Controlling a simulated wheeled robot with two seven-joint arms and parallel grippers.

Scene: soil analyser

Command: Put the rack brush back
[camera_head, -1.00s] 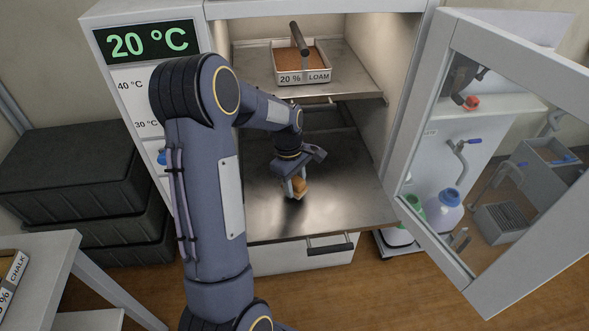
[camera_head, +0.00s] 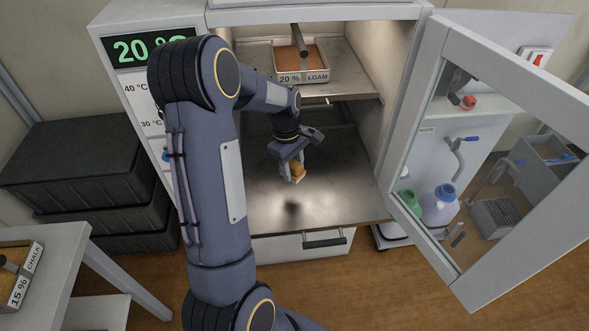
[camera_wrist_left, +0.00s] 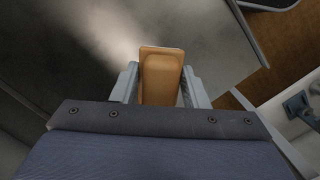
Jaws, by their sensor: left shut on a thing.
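My left gripper (camera_head: 292,172) is inside the open cabinet, shut on the rack brush (camera_head: 298,170), a small tan-orange block. It holds the brush above the lower metal shelf (camera_head: 340,195), with a dark shadow on the shelf below it. In the left wrist view the brush (camera_wrist_left: 161,77) sits between the two grey fingers (camera_wrist_left: 160,88); its underside is hidden. My right gripper is not in view.
A tray of loam (camera_head: 302,72) marked 20 % stands on the upper shelf (camera_head: 355,85). The glass door (camera_head: 470,270) stands open at the right. Dark crates (camera_head: 75,170) are stacked at the left. A table with a chalk tray (camera_head: 22,270) is at the lower left.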

